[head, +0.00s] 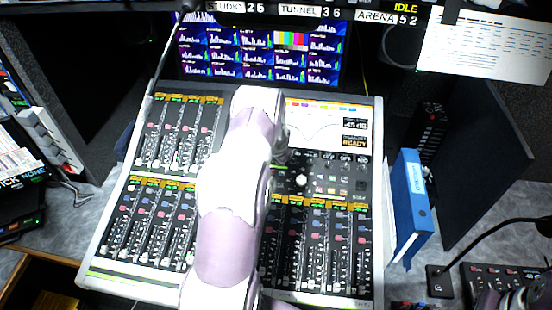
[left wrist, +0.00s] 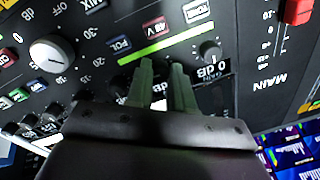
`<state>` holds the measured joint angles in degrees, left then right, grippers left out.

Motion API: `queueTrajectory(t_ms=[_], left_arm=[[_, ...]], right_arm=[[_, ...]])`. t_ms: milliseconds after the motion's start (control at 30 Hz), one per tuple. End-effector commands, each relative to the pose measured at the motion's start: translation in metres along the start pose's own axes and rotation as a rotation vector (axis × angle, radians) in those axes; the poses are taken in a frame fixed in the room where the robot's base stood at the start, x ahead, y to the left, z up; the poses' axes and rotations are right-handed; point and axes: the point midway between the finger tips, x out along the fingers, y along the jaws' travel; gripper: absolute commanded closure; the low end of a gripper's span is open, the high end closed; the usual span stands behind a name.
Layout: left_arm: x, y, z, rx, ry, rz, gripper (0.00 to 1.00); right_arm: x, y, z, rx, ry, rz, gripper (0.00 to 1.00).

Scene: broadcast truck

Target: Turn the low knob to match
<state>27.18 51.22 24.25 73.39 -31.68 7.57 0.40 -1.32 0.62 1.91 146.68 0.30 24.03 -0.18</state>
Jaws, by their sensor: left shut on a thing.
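My left arm reaches over the mixing console (head: 376,270), and its gripper (head: 284,158) is at the knob section below the console's display. In the left wrist view the two greenish fingers (left wrist: 163,68) are close together and shut on a small knob, which they mostly hide; its label cannot be read. The console display (head: 322,128) shows a curve, a dB readout and the word READY. A light knob (head: 302,180) stands just right of and below the gripper. The low knob's pointer is hidden from view.
The wrist view shows a small gain knob (left wrist: 210,50) close beside the fingers and a large white knob (left wrist: 52,52) farther left. Fader banks (head: 150,220) surround the gripper. A blue binder (head: 409,205) stands at right. Monitors (head: 235,45) are behind.

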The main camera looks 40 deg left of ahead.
Motion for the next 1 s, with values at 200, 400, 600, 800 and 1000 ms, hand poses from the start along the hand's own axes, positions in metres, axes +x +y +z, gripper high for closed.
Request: queueTrajectory(t_ms=[200,400,600,800,1000], left_arm=[[-0.0013,-0.0013,-0.0017,0.152,0.014,-0.003,1.00],[-0.0015,-0.0015,-0.0017,0.253,0.021,-0.004,1.00],[-0.0014,-0.0015,-0.0020,0.306,0.026,-0.005,1.00],[-0.0013,-0.0015,-0.0021,0.324,0.027,-0.005,1.00],[-0.0013,-0.0015,-0.0022,0.325,0.028,-0.005,1.00]], right_arm=[[-0.0008,0.0000,-0.0001,0.000,0.000,0.000,1.00],[-0.0019,0.0000,-0.0002,0.000,0.000,0.000,1.00],[-0.0025,0.0000,-0.0003,0.000,0.000,0.000,1.00],[-0.0026,0.0000,-0.0003,0.000,0.000,0.000,1.00],[-0.0026,0.0000,-0.0004,0.000,0.000,0.000,1.00]])
